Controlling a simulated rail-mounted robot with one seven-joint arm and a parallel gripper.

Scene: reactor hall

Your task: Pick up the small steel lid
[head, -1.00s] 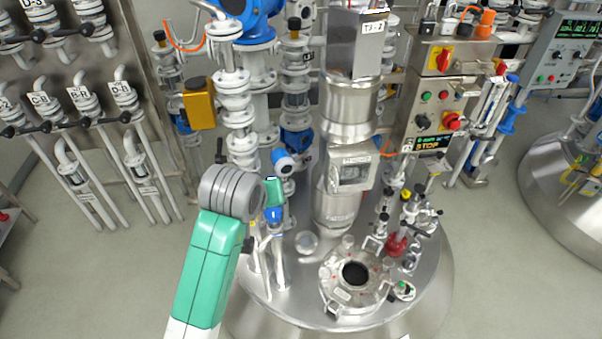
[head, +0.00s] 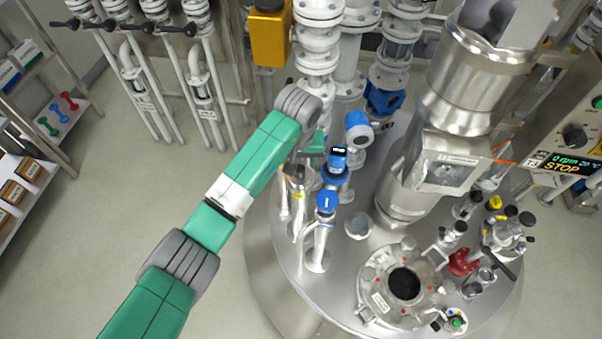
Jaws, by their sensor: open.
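A small round steel piece (head: 358,225), which looks like the small lid, sits on the steel vessel top (head: 340,268), left of and behind the open round port. It is small in the picture, and I cannot tell whether it lies loose or caps a nozzle. My green and grey arm reaches in from the lower left. Its last visible joint is above the upright pipes at the vessel's left edge, to the upper left of the round piece.
The open port (head: 405,283) has a dark mouth and a bolted ring. Blue-topped instruments (head: 327,200) stand upright left of the round piece. A steel column (head: 412,180) rises behind it. A red fitting (head: 463,262) and valves crowd the right. Floor at left is clear.

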